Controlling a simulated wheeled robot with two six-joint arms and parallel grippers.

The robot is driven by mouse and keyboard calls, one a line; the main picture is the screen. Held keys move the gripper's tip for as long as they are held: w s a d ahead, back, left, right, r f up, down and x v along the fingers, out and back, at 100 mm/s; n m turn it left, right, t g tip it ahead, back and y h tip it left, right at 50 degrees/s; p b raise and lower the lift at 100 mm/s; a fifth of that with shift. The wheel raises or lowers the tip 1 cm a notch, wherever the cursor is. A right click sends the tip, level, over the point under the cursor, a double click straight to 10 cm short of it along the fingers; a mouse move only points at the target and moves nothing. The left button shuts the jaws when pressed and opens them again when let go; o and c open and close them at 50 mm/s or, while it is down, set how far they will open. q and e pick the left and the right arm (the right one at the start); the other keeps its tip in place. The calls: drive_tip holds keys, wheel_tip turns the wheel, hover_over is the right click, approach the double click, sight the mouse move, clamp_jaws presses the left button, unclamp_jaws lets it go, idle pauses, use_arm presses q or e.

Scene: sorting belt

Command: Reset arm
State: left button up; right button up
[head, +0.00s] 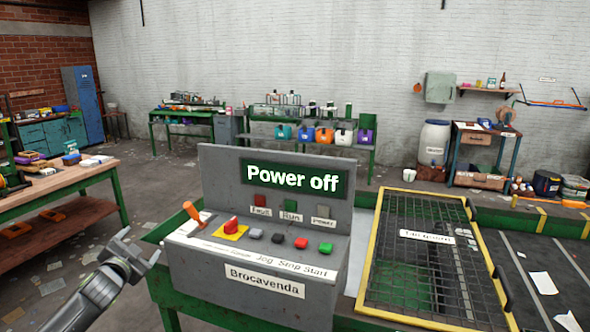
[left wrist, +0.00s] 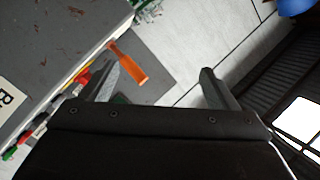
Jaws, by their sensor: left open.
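My left gripper (head: 136,250) is at the lower left in the head view, to the left of the grey control box (head: 230,270) and apart from it. In the left wrist view its two fingers (left wrist: 160,88) are spread wide with nothing between them. An orange-handled lever (head: 191,211) stands at the left end of the box; it also shows in the left wrist view (left wrist: 130,66), beyond the fingers. The box has a red knob on a yellow plate (head: 231,226) and several buttons. Its display (head: 292,179) reads "Power off". My right gripper is not in view.
A yellow-framed mesh guard (head: 420,245) stands right of the box, beside a dark belt (head: 540,265). A wooden workbench (head: 60,185) with boxes is at the left. Open floor (head: 150,180) lies between the bench and the box.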

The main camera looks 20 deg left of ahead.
use_arm(q)
drive_tip(key=s+d+f+n+g, duration=0.15)
drive_tip(key=s+f, duration=0.45)
drive_tip(key=f, duration=0.7)
drive_tip(key=s+d+f+g+h, duration=0.1)
drive_tip(key=s+f+g, duration=0.3)
drive_tip(key=f, duration=0.8)
drive_tip(key=s+d+f+n+g, duration=0.1)
drive_tip(key=s+d+f, duration=0.1)
drive_tip(key=s+f, duration=0.8)
drive_tip(key=s+d+f+n+g+h+b, duration=0.1)
drive_tip(key=s+d+f+g, duration=0.1)
drive_tip(key=s+d+f, duration=0.5)
drive_tip(key=s+d+f+n+g+h, duration=0.1)
drive_tip(key=s+d+f+g, duration=0.2)
drive_tip(key=s+d+f, duration=0.5)
drive_tip(key=s+d+f+n+g+h+b, duration=0.1)
drive_tip(key=s+d+f+g, duration=0.2)
drive_tip(key=s+d+f, duration=0.5)
drive_tip(key=s+f, duration=0.6)
drive_tip(key=s, duration=0.5)
drive_tip(key=shift+s+b, duration=0.15)
drive_tip(key=shift+b, duration=0.2)
